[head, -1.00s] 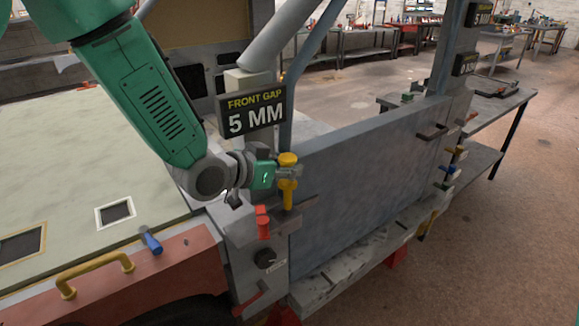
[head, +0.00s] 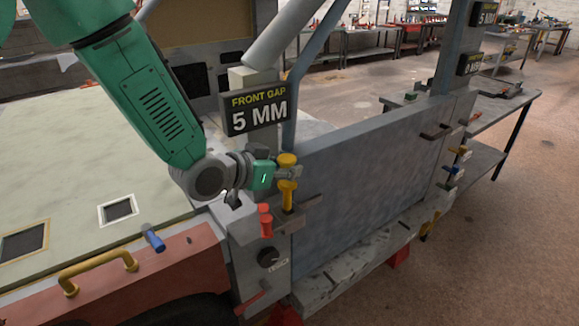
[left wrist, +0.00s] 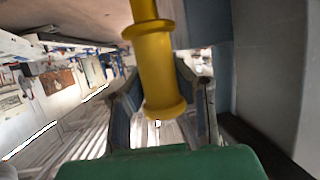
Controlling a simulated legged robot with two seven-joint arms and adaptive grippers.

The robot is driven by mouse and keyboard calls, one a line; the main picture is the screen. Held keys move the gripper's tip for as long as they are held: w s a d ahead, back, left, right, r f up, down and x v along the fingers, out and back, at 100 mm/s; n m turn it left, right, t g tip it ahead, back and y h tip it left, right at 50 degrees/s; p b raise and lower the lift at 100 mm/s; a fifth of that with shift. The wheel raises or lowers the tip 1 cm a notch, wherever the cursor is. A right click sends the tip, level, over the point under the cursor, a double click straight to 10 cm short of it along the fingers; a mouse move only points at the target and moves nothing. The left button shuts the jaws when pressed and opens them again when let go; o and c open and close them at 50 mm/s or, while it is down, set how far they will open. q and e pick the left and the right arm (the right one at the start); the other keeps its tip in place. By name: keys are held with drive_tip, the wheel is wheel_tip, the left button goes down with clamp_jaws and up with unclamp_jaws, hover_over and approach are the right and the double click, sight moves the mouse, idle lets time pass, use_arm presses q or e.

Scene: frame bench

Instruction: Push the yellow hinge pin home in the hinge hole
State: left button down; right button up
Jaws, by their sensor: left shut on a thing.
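The yellow hinge pin (head: 288,194) stands upright at the near edge of the grey-blue door panel (head: 360,180), below the "FRONT GAP 5 MM" sign. Its wide yellow head is at the top and its lower end meets the hinge bracket (head: 300,214). My left gripper (head: 288,172) is shut on the pin just below the head. In the left wrist view the yellow pin (left wrist: 160,75) lies between the two dark fingers, with its flanged end toward my green palm. The hinge hole itself is hidden, so I cannot tell how deep the pin sits. My right gripper is not in view.
A red pin-like part (head: 265,220) stands just left of the hinge, above a black knob (head: 268,258). The sign (head: 255,110) and grey post are close behind my arm. A yellow handle (head: 98,270) and blue peg (head: 153,240) are on the left.

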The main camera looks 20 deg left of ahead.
sight(284, 193)
use_arm(q)
drive_tip(key=shift+a+f, duration=0.35)
drive_tip(key=shift+a, duration=0.05)
drive_tip(key=shift+r, duration=0.15)
drive_tip(key=shift+d+r, duration=0.25)
drive_tip(key=shift+r, duration=0.05)
drive_tip(key=shift+a, duration=0.15)
drive_tip(key=shift+d, duration=0.4)
idle(0.4)
idle(0.8)
drive_tip(key=shift+f+b, duration=2.2)
drive_tip(key=shift+f, duration=1.25)
